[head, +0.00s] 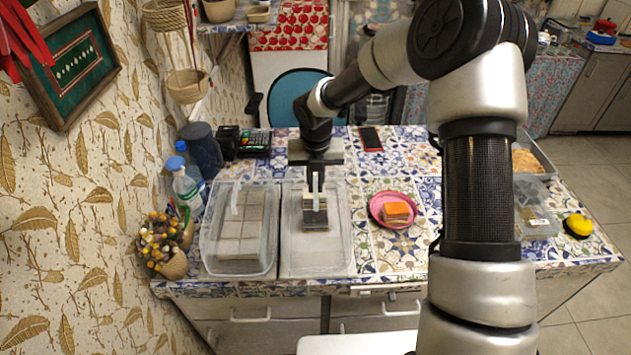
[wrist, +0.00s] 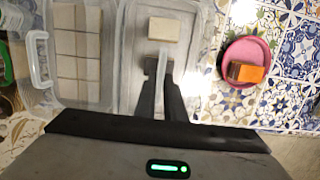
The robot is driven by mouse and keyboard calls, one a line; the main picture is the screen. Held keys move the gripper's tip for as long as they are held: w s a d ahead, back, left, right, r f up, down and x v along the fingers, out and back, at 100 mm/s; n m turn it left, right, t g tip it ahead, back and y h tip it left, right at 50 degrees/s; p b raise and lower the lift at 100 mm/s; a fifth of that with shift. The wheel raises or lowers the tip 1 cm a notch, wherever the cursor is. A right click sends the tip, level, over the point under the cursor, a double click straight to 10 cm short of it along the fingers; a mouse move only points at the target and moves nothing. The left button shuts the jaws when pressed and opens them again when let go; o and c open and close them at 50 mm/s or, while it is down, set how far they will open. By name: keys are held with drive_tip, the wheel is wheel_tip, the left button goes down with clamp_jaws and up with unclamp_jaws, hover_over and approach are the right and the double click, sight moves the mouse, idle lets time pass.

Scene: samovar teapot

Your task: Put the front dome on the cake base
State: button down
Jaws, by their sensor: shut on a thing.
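My gripper (head: 315,188) is over the middle of the table, pointing down. In the wrist view its two dark fingers (wrist: 160,84) close on the pale upright handle (wrist: 161,66) of a clear box-shaped dome (head: 343,240). A beige cake piece (wrist: 164,29) shows through this dome. I cannot tell whether the dome rests on its base or hangs slightly above; the clear walls hide the gap.
A pink plate (head: 378,210) with an orange-topped cake slice (head: 396,211) stands to the right. Bottles (head: 187,186) and a decorated basket (head: 172,262) line the left edge. A red phone (head: 371,139) and a card terminal (head: 255,144) lie behind. Clear boxes (head: 535,222) stand at right.

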drive_tip(key=shift+f, duration=0.2)
idle(0.6)
drive_tip(key=c, duration=1.8)
unclamp_jaws()
drive_tip(key=shift+o, duration=0.2)
